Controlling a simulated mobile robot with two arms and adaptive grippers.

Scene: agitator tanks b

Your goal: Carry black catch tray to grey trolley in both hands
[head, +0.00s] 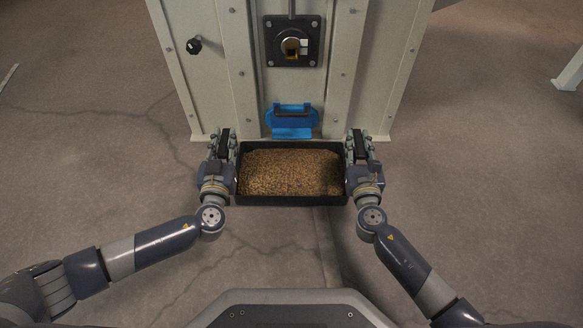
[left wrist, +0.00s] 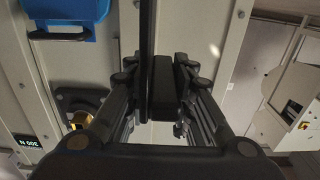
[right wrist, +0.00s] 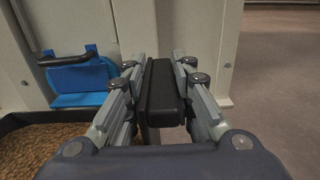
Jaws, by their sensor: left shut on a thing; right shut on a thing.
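The black catch tray (head: 292,201), full of brown granules, is in front of the pale machine in the head view. My left gripper (head: 222,143) is shut on its left side wall. My right gripper (head: 359,145) is shut on its right side wall. In the right wrist view, part of the tray with granules (right wrist: 38,150) shows at lower left. In the left wrist view, my left gripper's dark pads (left wrist: 160,88) fill the middle. I cannot tell whether the tray rests on the floor. I cannot make out a grey trolley.
The pale machine housing (head: 215,75) stands directly behind the tray, with a blue flap (head: 292,118) and a black-framed port (head: 292,42). A white leg (head: 570,72) stands at far right. The grey floor (head: 100,160) is open on both sides.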

